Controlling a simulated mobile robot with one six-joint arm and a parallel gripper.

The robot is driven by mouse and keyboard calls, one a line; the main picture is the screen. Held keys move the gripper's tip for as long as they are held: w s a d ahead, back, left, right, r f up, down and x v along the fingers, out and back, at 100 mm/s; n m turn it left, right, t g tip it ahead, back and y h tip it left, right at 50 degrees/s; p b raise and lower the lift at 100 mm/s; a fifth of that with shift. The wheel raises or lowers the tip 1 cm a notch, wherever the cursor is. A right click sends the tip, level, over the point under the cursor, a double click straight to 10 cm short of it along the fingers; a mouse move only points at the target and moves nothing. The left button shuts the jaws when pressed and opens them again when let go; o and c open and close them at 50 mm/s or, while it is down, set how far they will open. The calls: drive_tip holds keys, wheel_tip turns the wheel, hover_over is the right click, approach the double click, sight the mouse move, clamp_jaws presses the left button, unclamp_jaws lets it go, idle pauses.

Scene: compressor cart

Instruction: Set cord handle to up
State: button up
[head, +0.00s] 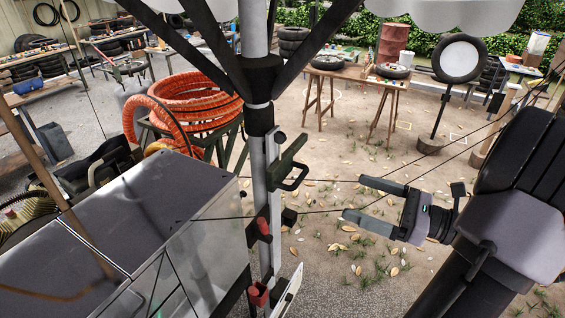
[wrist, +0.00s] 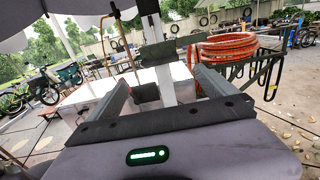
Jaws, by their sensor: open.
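The cord handle (head: 289,172), a dark green bar with a black loop grip, sits on the upright white pole (head: 258,120). It leans, with its upper end to the right. My gripper (head: 354,198) is open and empty. It is to the right of the handle, its fingers pointing left toward the pole, with a clear gap between. In the wrist view, the pole (wrist: 164,85) stands between my spread fingers (wrist: 167,92). A dark green plate (wrist: 158,52) crosses the pole there and looks like the handle.
Red-and-black fittings (head: 262,226) sit lower on the pole. A grey metal cabinet (head: 150,215) stands to the left. Orange hose coils (head: 195,98) lie behind the pole. Thin dark lines cross near my gripper. Leaf-strewn ground (head: 330,245) is clear between pole and gripper.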

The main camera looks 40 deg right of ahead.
sight(300, 176)
drive_tip(key=x, duration=1.5)
drive_tip(key=shift+s+p, duration=0.1)
drive_tip(key=shift+p, duration=0.2)
drive_tip(key=c, duration=1.8)
drive_tip(key=shift+o, duration=0.2)
wheel_tip(300, 176, down, 34)
drive_tip(key=b, duration=2.4)
drive_tip(key=shift+f, duration=0.15)
drive_tip(key=shift+s+a, duration=0.1)
drive_tip(key=shift+c, duration=0.2)
drive_tip(key=o, duration=1.7)
drive_tip(key=shift+f, duration=0.1)
drive_tip(key=shift+o, duration=0.5)
